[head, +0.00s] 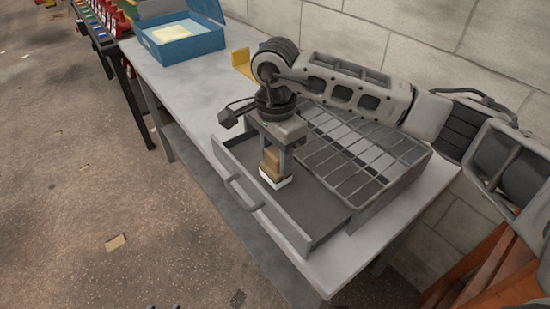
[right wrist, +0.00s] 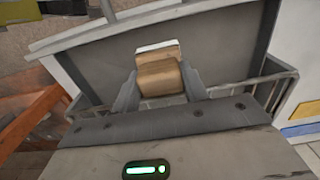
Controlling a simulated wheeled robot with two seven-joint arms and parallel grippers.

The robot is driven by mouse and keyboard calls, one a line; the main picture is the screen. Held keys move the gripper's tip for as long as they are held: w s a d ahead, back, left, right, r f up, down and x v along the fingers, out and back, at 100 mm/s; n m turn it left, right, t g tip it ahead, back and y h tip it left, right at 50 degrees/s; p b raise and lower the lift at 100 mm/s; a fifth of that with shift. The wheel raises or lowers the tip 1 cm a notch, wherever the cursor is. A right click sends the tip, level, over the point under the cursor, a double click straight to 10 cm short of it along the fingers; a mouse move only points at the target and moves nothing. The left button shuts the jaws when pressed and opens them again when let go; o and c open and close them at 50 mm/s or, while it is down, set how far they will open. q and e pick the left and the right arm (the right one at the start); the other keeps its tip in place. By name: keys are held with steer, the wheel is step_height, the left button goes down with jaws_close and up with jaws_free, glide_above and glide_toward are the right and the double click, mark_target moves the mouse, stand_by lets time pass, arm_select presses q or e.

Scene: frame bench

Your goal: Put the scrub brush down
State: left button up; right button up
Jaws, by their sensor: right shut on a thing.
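The scrub brush (head: 272,167) has a brown wooden block body and white bristles underneath. My right gripper (head: 272,155) is shut on it, pointing down over the open grey drawer (head: 318,196). The brush is inside the drawer's outline, bristles down; I cannot tell whether the bristles touch the drawer floor. In the right wrist view the brush (right wrist: 160,78) sits between the two fingers (right wrist: 160,88), with the drawer floor (right wrist: 225,45) behind it. My left gripper is not in view.
A wire rack (head: 365,150) tops the drawer unit behind the brush. The drawer handle (head: 243,192) sticks out over the bench's front edge. A blue box (head: 190,45) stands on the bench (head: 185,85) at the far left, and a yellow object (head: 241,62) is near the wall.

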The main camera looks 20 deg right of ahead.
mark_target(274, 152)
step_height(274, 152, down, 2)
steer(key=shift+a, duration=0.1)
steer(key=shift+f, duration=0.25)
steer(key=o, duration=0.5)
steer(key=shift+c, duration=0.2)
steer(key=o, duration=0.4)
steer(key=shift+r, duration=0.2)
steer(key=shift+w+r, duration=0.1)
steer(key=shift+r, duration=0.2)
step_height(274, 152, up, 11)
steer(key=shift+f+b, duration=0.2)
steer(key=shift+b, duration=0.5)
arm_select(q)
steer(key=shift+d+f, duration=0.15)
arm_select(e)
steer(key=shift+r, duration=0.4)
